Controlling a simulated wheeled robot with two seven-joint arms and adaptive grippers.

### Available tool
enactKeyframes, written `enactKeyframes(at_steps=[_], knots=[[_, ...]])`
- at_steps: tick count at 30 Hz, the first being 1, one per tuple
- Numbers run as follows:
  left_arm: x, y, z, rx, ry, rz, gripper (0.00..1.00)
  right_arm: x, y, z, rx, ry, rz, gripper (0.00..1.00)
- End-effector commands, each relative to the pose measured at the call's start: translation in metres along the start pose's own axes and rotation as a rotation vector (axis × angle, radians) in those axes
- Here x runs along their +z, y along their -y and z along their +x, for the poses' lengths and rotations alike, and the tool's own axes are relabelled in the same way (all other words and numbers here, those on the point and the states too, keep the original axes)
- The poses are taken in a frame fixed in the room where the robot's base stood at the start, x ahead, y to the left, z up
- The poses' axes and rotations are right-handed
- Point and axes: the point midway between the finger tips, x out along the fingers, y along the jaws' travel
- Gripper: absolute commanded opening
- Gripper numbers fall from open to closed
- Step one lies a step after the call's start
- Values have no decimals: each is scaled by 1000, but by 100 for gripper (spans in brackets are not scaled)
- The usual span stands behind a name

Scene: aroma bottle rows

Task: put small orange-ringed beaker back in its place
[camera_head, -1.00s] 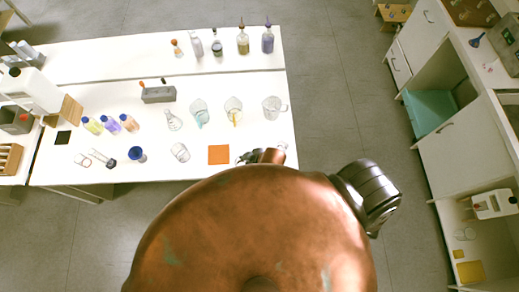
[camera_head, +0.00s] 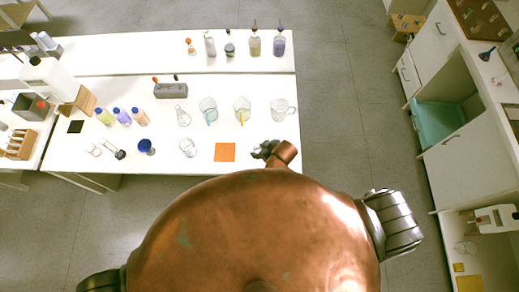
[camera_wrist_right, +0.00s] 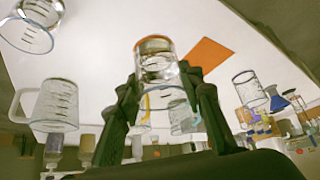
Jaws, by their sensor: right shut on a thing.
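The small orange-ringed beaker (camera_wrist_right: 157,65) is clear glass, with its orange rim towards the top of the right wrist view. My right gripper (camera_wrist_right: 160,85) is shut on it, one dark finger on each side. In the head view my right gripper (camera_head: 264,150) is over the front right part of the white table, right of the orange square mat (camera_head: 225,152). The beaker cannot be made out there. The mat is bare and also shows in the right wrist view (camera_wrist_right: 208,54), beside the beaker. My left gripper is not in view.
A handled clear beaker (camera_head: 281,109) stands behind my right gripper. Beakers with yellow (camera_head: 242,110) and blue (camera_head: 208,110) contents stand left of it. A clear glass (camera_head: 187,147) is left of the mat. Bottles (camera_head: 254,46) line the back. The table's right edge is close.

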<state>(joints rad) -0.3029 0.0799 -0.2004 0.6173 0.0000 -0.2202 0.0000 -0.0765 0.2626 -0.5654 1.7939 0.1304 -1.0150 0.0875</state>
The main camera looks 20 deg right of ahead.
Motion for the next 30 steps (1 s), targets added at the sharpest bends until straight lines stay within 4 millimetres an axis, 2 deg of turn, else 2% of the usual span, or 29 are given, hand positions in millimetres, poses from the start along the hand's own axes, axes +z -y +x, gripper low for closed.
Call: enactKeyframes(at_steps=[3,6,14,18,22,30], knots=[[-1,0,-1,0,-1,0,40,3,-11,25,-2,5,0,9],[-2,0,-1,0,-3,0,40,3,-18,39,-3,4,-1,9],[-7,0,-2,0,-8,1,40,4,-27,58,-3,3,-1,9],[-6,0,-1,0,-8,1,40,16,-26,75,-5,5,-1,9],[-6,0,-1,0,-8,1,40,20,-26,82,-4,3,-3,9],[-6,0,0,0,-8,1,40,21,-26,82,-4,2,-2,9]])
